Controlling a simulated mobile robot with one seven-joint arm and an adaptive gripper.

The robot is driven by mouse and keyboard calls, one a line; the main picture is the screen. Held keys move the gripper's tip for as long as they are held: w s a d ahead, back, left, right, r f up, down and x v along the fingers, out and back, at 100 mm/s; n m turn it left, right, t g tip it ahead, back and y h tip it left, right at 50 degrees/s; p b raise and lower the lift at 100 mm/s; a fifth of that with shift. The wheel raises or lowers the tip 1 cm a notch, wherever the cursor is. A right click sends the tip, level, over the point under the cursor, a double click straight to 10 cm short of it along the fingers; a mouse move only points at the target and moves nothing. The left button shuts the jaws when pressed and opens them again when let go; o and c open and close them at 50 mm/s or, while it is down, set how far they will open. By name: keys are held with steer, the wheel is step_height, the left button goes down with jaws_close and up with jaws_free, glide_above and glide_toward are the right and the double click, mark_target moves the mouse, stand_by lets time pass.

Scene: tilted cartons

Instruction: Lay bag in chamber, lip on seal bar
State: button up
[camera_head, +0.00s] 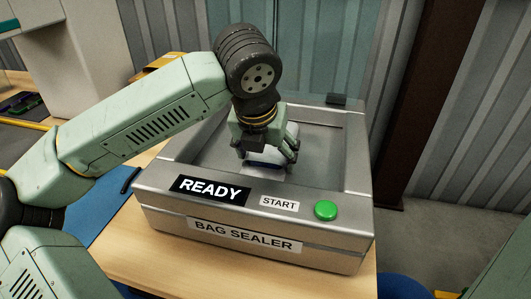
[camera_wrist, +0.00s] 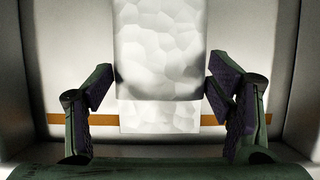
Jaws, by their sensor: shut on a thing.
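The bag sealer (camera_head: 245,236) is a grey metal box with an open chamber. My gripper (camera_head: 267,155) points down into the chamber near its front wall. The bag (camera_wrist: 160,50) is pale with a cell-like pattern; part of it shows as a pale shape under my gripper in the head view (camera_head: 268,168). In the wrist view my gripper's fingers (camera_wrist: 160,88) are shut on the bag from both sides. The bag's flat lip (camera_wrist: 160,117) crosses the orange-brown seal bar (camera_wrist: 95,119) and hides its middle. I cannot tell whether the lip touches the bar.
The sealer's front carries a READY display (camera_head: 210,190), a START label (camera_head: 279,203) and a green button (camera_head: 326,209). The sealer stands on a wooden table (camera_head: 190,270) with a blue mat (camera_head: 103,222) at left. The chamber's back right is clear.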

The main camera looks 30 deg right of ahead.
steer(key=o, duration=1.2)
steer(key=shift+c, duration=0.2)
steer(key=shift+c, duration=1.3)
steer(key=shift+r+p, duration=2.45)
steer(key=shift+r, duration=2.1)
